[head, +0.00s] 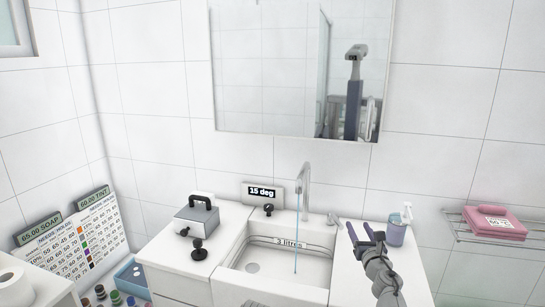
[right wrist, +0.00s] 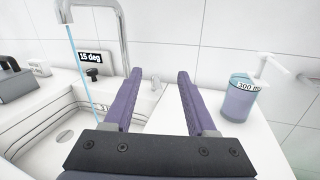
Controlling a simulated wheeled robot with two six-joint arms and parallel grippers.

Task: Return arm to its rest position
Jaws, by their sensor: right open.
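My right gripper (head: 359,228) is over the white counter to the right of the sink. Its two purple fingers are spread, with nothing between them. They also show in the right wrist view (right wrist: 160,74), pointing towards the tap and the tiled wall. A purple-blue cup marked 300 (right wrist: 240,98) stands just to the right of the fingers, apart from them; it also shows in the head view (head: 396,234). My left gripper does not show.
A thin blue stream runs from the tap (head: 304,176) into the sink (head: 262,285). A "15 deg" display (head: 262,193) stands behind it. A box with a black handle (head: 197,222) is at left. A wall rack (head: 462,224) holds a pink item (head: 496,221) at right.

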